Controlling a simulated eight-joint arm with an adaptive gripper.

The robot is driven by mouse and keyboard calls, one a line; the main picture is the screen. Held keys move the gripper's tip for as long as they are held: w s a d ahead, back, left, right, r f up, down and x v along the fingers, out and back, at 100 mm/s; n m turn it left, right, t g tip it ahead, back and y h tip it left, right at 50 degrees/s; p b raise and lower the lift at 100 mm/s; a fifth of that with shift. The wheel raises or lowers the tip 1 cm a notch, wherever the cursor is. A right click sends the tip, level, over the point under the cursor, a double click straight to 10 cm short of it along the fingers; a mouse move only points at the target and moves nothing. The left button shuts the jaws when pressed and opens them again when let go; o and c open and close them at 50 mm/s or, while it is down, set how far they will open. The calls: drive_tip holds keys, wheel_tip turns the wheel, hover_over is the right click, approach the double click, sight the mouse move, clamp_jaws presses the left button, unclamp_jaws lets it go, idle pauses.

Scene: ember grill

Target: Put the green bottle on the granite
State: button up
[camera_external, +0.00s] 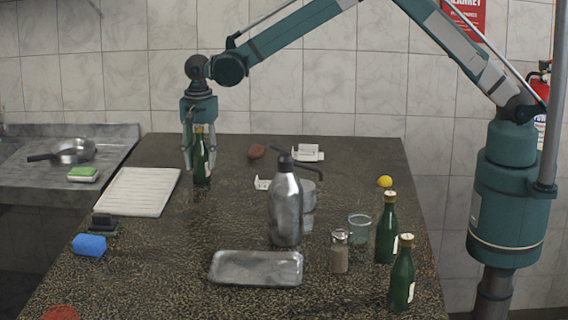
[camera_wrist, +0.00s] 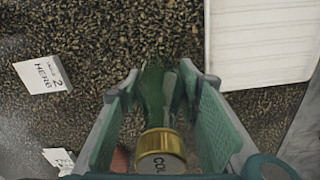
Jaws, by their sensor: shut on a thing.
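My gripper (camera_external: 199,155) is shut on a green bottle (camera_external: 203,168) at the back left of the dark speckled granite counter (camera_external: 200,225). The bottle is upright, with its base at or close to the granite; I cannot tell if it touches. In the wrist view the gold cap (camera_wrist: 161,152) of the bottle shows between the two fingers (camera_wrist: 165,110), with the granite around it. Two more green bottles stand at the front right of the counter, one at the back (camera_external: 387,228) and one nearer (camera_external: 402,273).
A white ridged board (camera_external: 137,192) lies left of the held bottle. A metal flask (camera_external: 285,205), a metal tray (camera_external: 256,268), a glass jar (camera_external: 339,252) and a cup (camera_external: 359,229) stand mid-counter. Small white cards (camera_wrist: 42,75) lie near the bottle. A blue sponge (camera_external: 89,245) lies front left.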

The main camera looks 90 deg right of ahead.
sight(200, 126)
drive_tip(key=shift+f, duration=0.1)
drive_tip(key=o, duration=1.1)
drive_tip(key=shift+o, duration=0.2)
wheel_tip(200, 126, up, 12)
drive_tip(key=shift+r+b, duration=0.15)
drive_tip(key=shift+b, duration=0.15)
drive_tip(key=shift+s, duration=0.1)
